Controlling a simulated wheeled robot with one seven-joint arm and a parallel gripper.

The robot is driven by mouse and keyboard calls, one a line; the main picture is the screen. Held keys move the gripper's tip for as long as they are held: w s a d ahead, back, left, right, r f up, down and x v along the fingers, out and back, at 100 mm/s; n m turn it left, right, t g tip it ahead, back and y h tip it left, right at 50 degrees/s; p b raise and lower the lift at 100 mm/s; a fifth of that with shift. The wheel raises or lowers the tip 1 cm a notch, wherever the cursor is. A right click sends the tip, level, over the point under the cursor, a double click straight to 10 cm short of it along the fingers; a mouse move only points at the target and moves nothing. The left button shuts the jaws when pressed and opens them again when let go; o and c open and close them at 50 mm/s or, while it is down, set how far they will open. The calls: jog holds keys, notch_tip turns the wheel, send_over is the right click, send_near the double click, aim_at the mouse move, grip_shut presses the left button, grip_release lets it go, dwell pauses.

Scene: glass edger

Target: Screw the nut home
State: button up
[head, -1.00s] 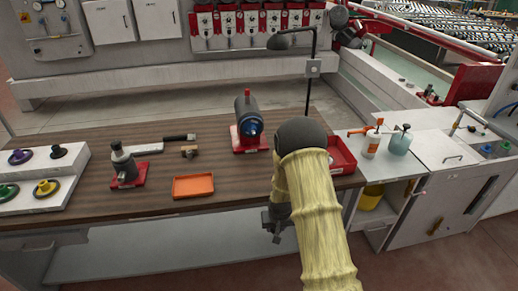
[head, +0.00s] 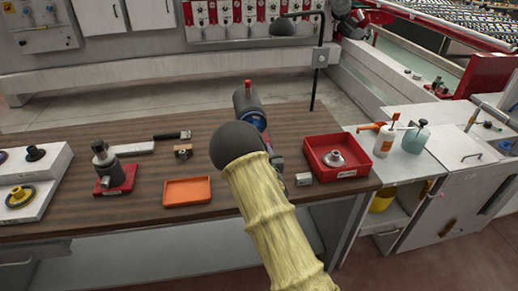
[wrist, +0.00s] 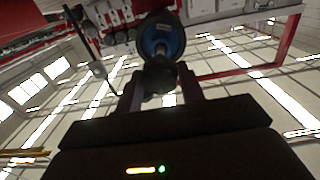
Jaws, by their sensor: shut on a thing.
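The dark cylindrical spindle unit (head: 250,104) stands on the wooden bench, with a blue ring on its near end. In the wrist view its blue face (wrist: 152,38) is straight ahead, with a metal shaft (wrist: 160,52) at its centre. My gripper (wrist: 161,92) is shut on a dark rounded piece (wrist: 160,76), which looks like the nut. The piece is in line with the shaft and overlaps its end in the picture; I cannot tell whether they touch or whether the thread is engaged. In the head view my arm hides the jaws and the nut.
A red tray (head: 368,170) holding a metal flanged piece (head: 334,158) is right of my arm. An orange tray (head: 188,203), a red-based fixture (head: 104,160) and a wrench (head: 172,136) are on the left. A lamp post (head: 318,75) stands behind.

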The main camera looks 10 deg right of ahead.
jog(key=shift+s+r, duration=0.15)
jog(key=shift+s, duration=0.1)
jog(key=shift+m+b, duration=0.3)
jog(key=shift+b, duration=0.25)
jog(key=shift+w, duration=0.3)
jog(key=shift+w+b, duration=0.6)
jog(key=shift+w, duration=2.15)
jog(key=shift+r, duration=0.1)
jog(key=shift+w+d+b, duration=0.1)
jog(key=shift+b, duration=0.6)
